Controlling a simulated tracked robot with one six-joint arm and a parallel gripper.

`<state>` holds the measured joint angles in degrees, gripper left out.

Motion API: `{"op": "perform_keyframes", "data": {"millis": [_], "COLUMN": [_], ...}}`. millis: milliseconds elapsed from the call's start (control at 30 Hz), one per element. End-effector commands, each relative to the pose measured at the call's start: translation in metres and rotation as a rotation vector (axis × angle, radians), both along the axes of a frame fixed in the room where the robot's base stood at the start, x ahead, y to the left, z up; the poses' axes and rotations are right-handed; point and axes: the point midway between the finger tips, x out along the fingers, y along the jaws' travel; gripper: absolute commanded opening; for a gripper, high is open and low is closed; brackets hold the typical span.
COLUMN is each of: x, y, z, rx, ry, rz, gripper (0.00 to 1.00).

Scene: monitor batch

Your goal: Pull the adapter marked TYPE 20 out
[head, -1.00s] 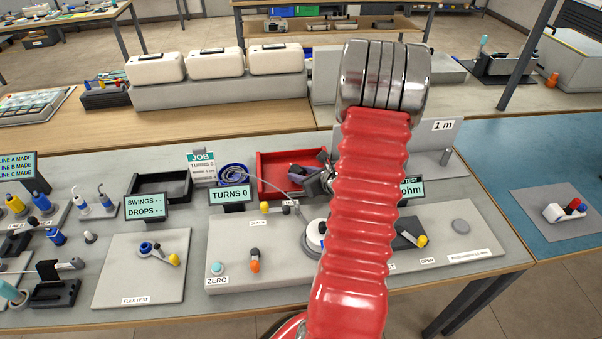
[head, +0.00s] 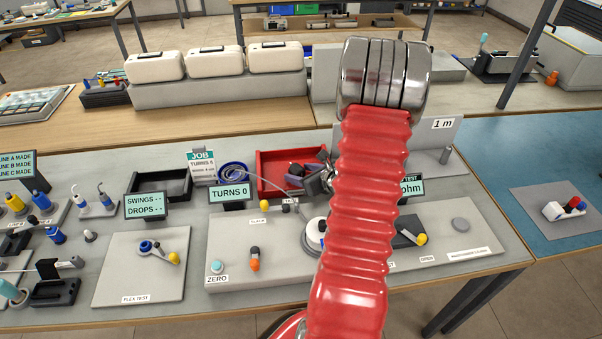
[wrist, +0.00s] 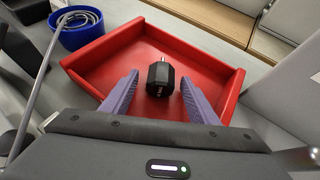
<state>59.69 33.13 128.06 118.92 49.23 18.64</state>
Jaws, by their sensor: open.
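A black, faceted adapter (wrist: 160,78) with a short metal stub lies in the red tray (wrist: 209,57) in the wrist view. Pale marks show on its side, but I cannot read them as TYPE 20. My gripper (wrist: 160,88) is open, with its two purple fingers one on each side of the adapter and a gap to each. In the head view my gripper (head: 294,168) is over the red tray (head: 268,160), partly hidden by my red arm. I cannot make out the adapter there.
A blue bowl (head: 221,176) with a coiled grey cable stands left of the tray; the cable runs up close by my gripper. A black tray (head: 162,183) and the JOB card (head: 202,165) are further left. The TURNS 0 display (head: 229,194) stands in front.

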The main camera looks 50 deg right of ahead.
Motion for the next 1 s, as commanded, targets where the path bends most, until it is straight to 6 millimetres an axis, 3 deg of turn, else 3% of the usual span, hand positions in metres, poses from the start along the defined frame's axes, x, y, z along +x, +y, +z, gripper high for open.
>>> {"op": "perform_keyframes", "data": {"millis": [167, 1000], "x": [-0.012, -0.112], "y": [0.001, 0.018], "z": [0.007, 0.065], "rx": [0.0, -0.001], "ry": [-0.001, -0.002], "rz": [-0.002, -0.004], "gripper": [0.54, 0.54]}}
